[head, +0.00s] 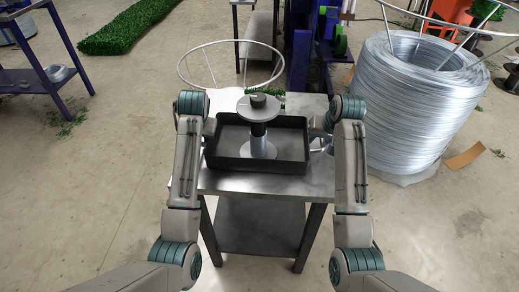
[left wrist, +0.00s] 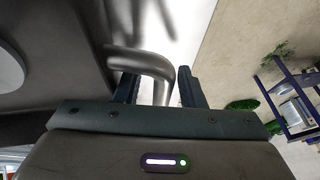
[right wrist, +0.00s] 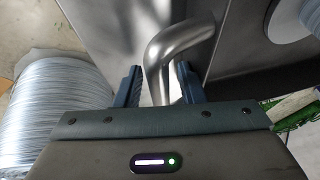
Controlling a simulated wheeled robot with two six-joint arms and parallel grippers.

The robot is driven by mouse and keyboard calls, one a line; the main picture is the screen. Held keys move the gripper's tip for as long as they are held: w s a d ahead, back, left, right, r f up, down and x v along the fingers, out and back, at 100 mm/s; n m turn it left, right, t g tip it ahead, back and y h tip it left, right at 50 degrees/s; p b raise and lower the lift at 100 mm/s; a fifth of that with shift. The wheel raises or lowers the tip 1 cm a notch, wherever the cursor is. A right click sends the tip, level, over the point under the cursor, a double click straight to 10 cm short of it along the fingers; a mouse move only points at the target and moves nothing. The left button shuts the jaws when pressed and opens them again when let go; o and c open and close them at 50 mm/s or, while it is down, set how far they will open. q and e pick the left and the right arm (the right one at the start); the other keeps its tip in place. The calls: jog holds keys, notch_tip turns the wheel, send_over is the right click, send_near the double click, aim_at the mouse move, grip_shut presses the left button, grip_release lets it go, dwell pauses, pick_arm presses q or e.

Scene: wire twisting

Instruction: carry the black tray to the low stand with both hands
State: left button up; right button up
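The black tray (head: 212,158) sits on a grey metal table, with a spool with a grey disc and dark top (head: 258,106) standing in it. My left gripper (left wrist: 158,74) is at the tray's left end. Its fingers are apart, on either side of the bent metal handle (left wrist: 150,62), with gaps showing. My right gripper (right wrist: 157,68) is at the right end, its fingers also apart on either side of the other handle (right wrist: 180,38). In the head view the arms largely hide both grippers. I cannot pick out the low stand.
The table (head: 315,180) has a lower shelf (head: 258,226). A large wire coil (head: 405,110) stands close on the right. A wire ring (head: 228,46) is behind the table. A blue bench (head: 40,78) is at far left.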

pick_arm(q)
jog(key=v, duration=0.8)
pick_arm(e)
jog(key=v, duration=0.7)
jog(key=shift+r, duration=0.2)
pick_arm(q)
jog(key=shift+s, duration=0.1)
pick_arm(e)
jog(key=shift+s, duration=0.15)
